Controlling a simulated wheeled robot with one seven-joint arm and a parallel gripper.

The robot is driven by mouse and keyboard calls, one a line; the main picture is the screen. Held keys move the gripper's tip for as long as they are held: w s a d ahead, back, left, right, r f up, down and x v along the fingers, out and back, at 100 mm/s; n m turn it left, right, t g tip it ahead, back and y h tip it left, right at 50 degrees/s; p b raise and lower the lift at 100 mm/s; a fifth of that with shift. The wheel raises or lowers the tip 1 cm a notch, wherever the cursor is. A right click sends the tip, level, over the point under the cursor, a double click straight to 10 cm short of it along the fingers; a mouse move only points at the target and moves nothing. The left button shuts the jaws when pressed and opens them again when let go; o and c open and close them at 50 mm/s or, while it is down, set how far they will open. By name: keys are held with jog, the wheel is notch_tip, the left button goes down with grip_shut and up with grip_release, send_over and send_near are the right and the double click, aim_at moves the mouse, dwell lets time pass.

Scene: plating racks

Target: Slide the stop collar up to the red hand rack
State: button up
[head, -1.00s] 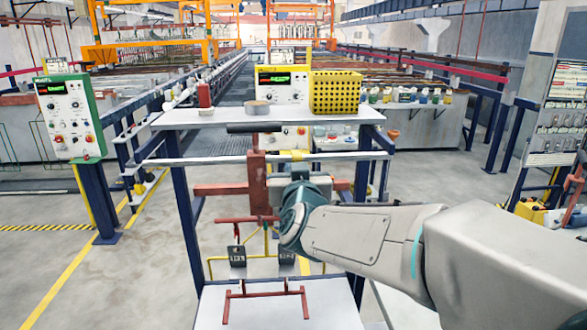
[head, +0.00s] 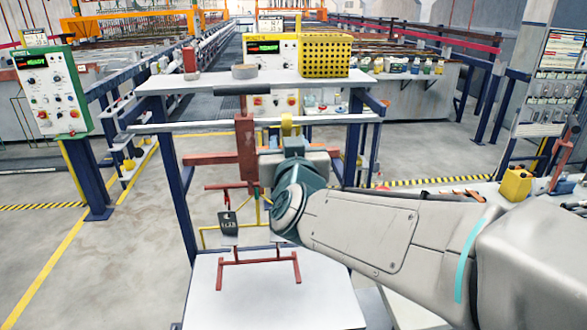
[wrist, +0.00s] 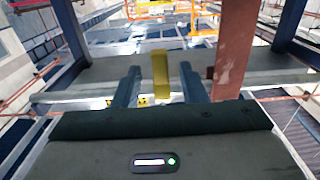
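The stop collar (head: 287,120) is a small yellow block on the pale horizontal rail (head: 185,127). The red hand rack (head: 246,150) hangs on that rail to the collar's left, with a clear gap between them. In the wrist view the yellow collar (wrist: 161,75) stands between my gripper's two fingers (wrist: 159,68), with space on both sides, so my gripper is open and not clamped on it. The red rack post (wrist: 228,50) is right of the fingers there. In the head view my wrist hides the finger tips and part of the rack's lower right.
A white shelf (head: 215,84) above the rail carries a yellow perforated basket (head: 325,56), a tape roll and a red item. A black tag (head: 228,225) hangs below the rack. A white lower table (head: 215,305) holds a red frame (head: 258,262). Blue posts flank the rail.

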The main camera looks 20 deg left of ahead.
jog(key=v, duration=0.8)
jog(key=shift+b, duration=0.45)
jog(key=shift+s+d, duration=0.1)
jog(key=shift+s, duration=0.05)
